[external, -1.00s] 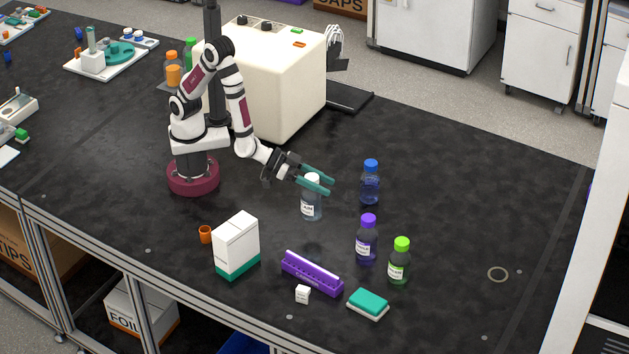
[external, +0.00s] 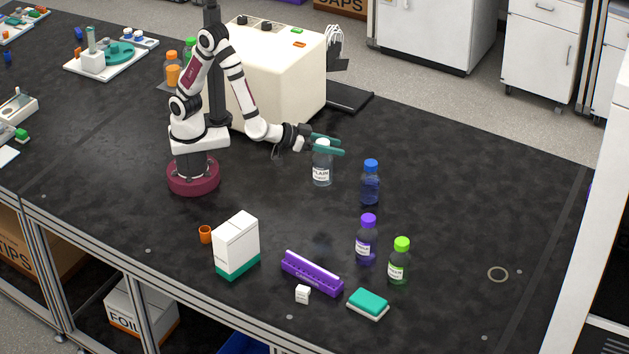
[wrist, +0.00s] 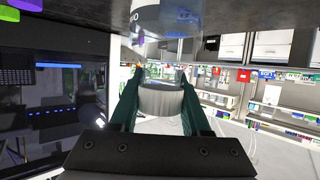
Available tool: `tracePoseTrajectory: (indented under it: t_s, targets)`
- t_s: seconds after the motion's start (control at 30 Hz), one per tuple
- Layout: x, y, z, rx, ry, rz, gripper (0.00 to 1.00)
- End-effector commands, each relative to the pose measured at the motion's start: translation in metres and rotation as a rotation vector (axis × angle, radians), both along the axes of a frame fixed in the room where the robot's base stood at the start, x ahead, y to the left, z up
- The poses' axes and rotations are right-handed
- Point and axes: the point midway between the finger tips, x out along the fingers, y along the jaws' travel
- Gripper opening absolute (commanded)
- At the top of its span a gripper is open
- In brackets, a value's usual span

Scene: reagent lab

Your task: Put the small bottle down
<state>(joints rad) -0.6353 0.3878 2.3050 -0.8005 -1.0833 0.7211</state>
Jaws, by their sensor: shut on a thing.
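The small bottle is clear with a white cap and a white label reading "PLAIN" (external: 322,174). My gripper (external: 331,145) has its teal fingers shut on the cap, and the bottle hangs upright below them. It appears raised above the black bench, with a faint dark shadow on the bench below it. In the wrist view, the white cap (wrist: 160,100) sits between the fingers, and part of the clear body (wrist: 168,18) shows at the top edge.
A blue-capped bottle (external: 370,184) stands close on the right. Purple-capped (external: 366,242) and green-capped (external: 399,264) bottles stand nearer the front. A white box (external: 236,243), purple rack (external: 312,274) and teal-topped block (external: 368,302) are at the front. The bench's right side is mostly clear.

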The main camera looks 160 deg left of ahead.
Motion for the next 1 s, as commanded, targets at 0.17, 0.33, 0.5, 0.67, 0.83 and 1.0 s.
tracePoseTrajectory:
  t_s: [0.17, 0.33, 0.5, 0.67, 0.83, 1.0]
  targets:
    - [-0.038, 0.027, -0.001, -0.001, 0.000, 0.112, 0.00]
    - [-0.074, 0.059, -0.028, -0.005, 0.004, 0.128, 0.00]
    - [-0.107, 0.093, -0.058, -0.004, 0.002, 0.124, 0.00]
    - [-0.120, 0.108, -0.072, -0.002, 0.000, 0.119, 0.00]
    - [-0.121, 0.109, -0.105, -0.004, 0.001, 0.116, 0.00]
    - [-0.120, 0.109, -0.110, 0.000, -0.002, 0.117, 0.00]
